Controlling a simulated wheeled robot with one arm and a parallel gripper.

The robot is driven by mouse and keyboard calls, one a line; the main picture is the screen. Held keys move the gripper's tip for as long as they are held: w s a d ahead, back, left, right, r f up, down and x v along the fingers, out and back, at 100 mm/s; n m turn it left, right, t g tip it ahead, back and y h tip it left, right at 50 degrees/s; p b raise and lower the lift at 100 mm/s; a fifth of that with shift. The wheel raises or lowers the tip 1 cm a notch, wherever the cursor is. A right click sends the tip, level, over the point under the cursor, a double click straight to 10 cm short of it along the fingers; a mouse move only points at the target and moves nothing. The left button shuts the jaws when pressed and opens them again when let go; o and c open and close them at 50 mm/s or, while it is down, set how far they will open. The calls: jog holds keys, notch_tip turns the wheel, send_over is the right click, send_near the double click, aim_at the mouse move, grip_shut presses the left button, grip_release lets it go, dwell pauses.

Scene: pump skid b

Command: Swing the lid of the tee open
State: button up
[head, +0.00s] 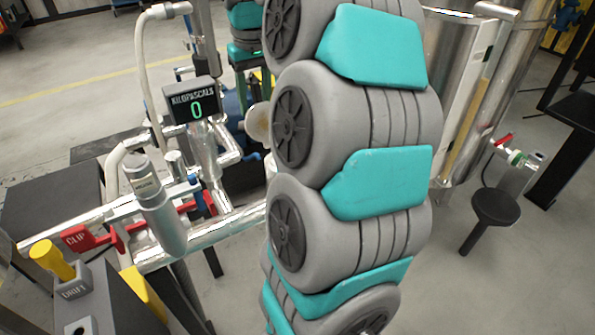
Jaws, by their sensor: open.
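A round beige disc (258,121), possibly the lid of the tee, shows at the left edge of my arm, which hides part of it. It looks closed or nearly so, but I cannot tell for sure. Bright metal pipe fittings (205,150) stand left of it; which one is the tee is unclear. My gripper (254,92) is small and partly hidden behind my large grey and teal arm. It appears as a green fork pointing down, open and empty, just above the disc in the picture. Whether it touches the disc cannot be told.
A red clip handle (85,238), a silver cylinder (161,212) and a yellow knob (50,258) are at lower left. A steel tank (452,90) and black stool (495,207) stand right.

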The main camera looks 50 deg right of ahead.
aim_at(253, 83)
jog(key=shift+s+r+p, duration=0.1)
jog(key=shift+r+p, duration=0.65)
jog(key=shift+r, duration=1.15)
jog(key=shift+s+r, duration=0.15)
jog(key=shift+r, duration=1.85)
jog(key=shift+a+r, duration=0.1)
jog(key=shift+r, duration=0.05)
jog(key=shift+s, duration=0.15)
